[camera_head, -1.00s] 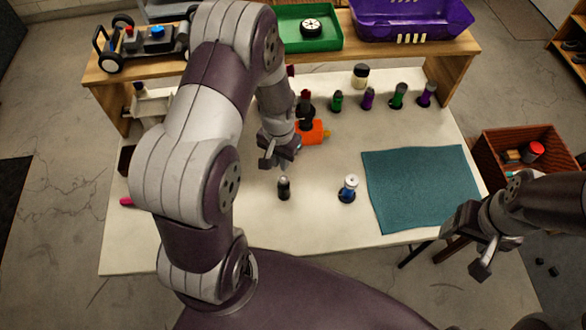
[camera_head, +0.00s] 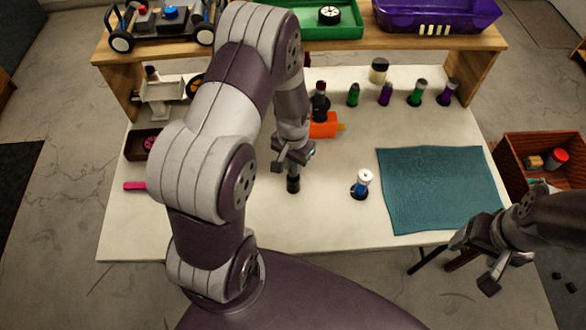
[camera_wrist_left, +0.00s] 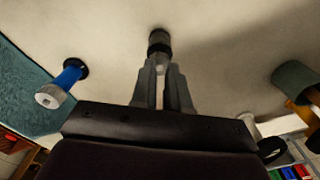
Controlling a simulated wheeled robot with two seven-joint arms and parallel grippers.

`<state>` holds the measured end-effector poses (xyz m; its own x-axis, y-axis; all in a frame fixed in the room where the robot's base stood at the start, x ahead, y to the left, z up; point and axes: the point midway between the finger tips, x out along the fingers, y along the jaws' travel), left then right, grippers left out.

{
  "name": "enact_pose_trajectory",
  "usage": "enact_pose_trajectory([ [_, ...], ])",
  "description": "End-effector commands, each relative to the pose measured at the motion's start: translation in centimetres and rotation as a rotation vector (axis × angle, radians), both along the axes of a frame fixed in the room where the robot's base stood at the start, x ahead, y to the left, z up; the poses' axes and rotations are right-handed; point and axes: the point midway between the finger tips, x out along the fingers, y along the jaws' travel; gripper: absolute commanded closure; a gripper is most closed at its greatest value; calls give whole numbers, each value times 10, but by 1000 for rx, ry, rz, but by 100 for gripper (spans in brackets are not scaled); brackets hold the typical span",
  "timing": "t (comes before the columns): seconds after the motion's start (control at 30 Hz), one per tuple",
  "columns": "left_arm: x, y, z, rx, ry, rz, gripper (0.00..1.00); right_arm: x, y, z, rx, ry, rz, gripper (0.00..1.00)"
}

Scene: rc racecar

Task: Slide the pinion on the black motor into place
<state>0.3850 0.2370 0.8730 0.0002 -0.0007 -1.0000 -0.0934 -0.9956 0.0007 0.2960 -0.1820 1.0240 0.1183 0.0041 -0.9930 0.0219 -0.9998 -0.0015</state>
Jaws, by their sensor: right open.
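The black motor (camera_head: 293,185) stands upright on the white table, directly below my left gripper (camera_head: 294,160). In the left wrist view, the dark motor (camera_wrist_left: 159,40) is just beyond the fingertips of my left gripper (camera_wrist_left: 161,68). Its fingers are close together, with a narrow gap. The pinion at the motor's top is hidden or too small to make out, and I cannot tell whether the fingers touch it. My right gripper (camera_head: 475,265) is open and empty, off the table's right front corner.
A blue motor with a white top (camera_head: 362,184) stands to the right, also in the left wrist view (camera_wrist_left: 62,84). A teal mat (camera_head: 440,185) lies further right. An orange tool (camera_head: 324,126) and several coloured cylinders stand behind. The table front is clear.

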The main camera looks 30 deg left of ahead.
Motion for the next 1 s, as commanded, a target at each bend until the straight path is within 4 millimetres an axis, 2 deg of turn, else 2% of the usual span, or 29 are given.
enact_pose_trajectory([
  [1.0, 0, 0, -16, 0, 1, 0, 85, 0, 0, -10, 0, 0, 0, 31],
])
